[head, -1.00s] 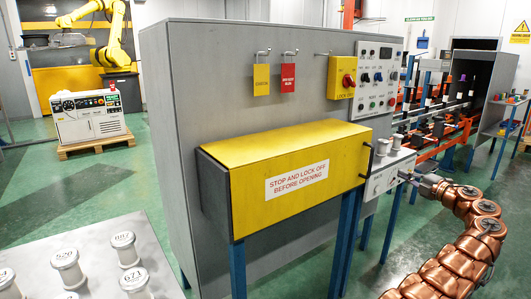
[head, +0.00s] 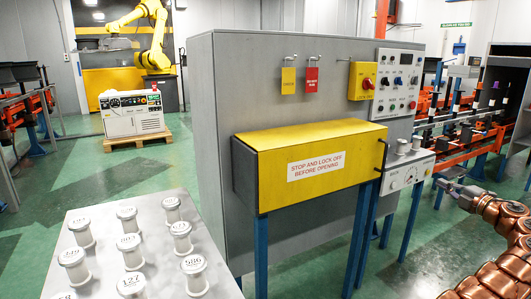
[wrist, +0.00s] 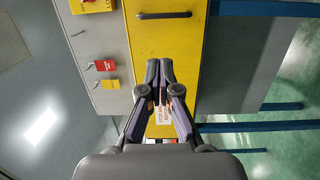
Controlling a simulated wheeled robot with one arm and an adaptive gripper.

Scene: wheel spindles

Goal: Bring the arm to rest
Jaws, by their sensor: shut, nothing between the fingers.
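My copper-coloured arm (head: 500,225) comes in from the lower right of the head view. My gripper (head: 442,184) is at its end, just right of and a little below the small grey dial box (head: 405,175), with a gap between them. In the wrist view my gripper (wrist: 160,68) has its fingertips together with nothing held. Beyond the fingers is the yellow cover (wrist: 185,55), seen sideways, with its white label partly hidden by them. The yellow cover also shows closed in the head view (head: 320,150).
A grey cabinet (head: 222,90) carries a yellow tag, a red tag (head: 312,78) and a yellow lock-off switch (head: 361,80). A table with white spools (head: 180,237) stands front left. Orange conveyor frames (head: 475,140) stand behind my arm. Green floor is open at left.

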